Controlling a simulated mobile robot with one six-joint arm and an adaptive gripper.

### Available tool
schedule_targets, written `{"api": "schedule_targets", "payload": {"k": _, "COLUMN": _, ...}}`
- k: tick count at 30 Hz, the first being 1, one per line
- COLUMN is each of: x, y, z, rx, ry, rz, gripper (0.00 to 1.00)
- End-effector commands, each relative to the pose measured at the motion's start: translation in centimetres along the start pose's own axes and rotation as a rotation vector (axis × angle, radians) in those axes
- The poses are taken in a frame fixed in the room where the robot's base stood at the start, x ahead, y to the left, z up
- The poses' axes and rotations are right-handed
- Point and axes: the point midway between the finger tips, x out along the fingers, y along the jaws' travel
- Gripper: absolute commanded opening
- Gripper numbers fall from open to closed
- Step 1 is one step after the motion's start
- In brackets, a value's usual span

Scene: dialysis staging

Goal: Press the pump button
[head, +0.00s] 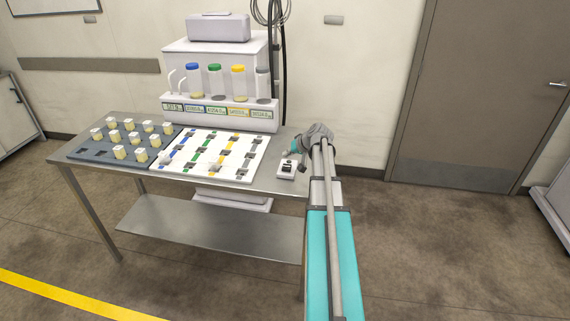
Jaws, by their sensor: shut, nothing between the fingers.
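The button itself is too small to make out clearly. My gripper (291,157) is shut and empty at the end of my arm, which reaches in from the lower right. It is at the back edge of the box, close above or behind it; I cannot tell whether it touches.
A white board with coloured strips (254,144) lies left of the box. A dark tray with several capped cups (88,152) is further left. A white machine (220,118) with several coloured-cap bottles stands behind.

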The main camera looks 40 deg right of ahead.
Motion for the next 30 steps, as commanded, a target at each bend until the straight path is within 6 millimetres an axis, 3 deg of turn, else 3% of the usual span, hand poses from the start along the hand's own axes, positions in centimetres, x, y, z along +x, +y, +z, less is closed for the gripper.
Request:
{"api": "schedule_targets", "payload": {"k": 12, "x": -2.2, "y": -1.6, "z": -1.6, "rx": 0.0, "ry": 0.0, "rz": 0.0, "gripper": 0.0}}
{"api": "schedule_targets", "payload": {"k": 30, "x": -2.3, "y": -1.7, "z": -1.7, "rx": 0.0, "ry": 0.0, "rz": 0.0, "gripper": 0.0}}
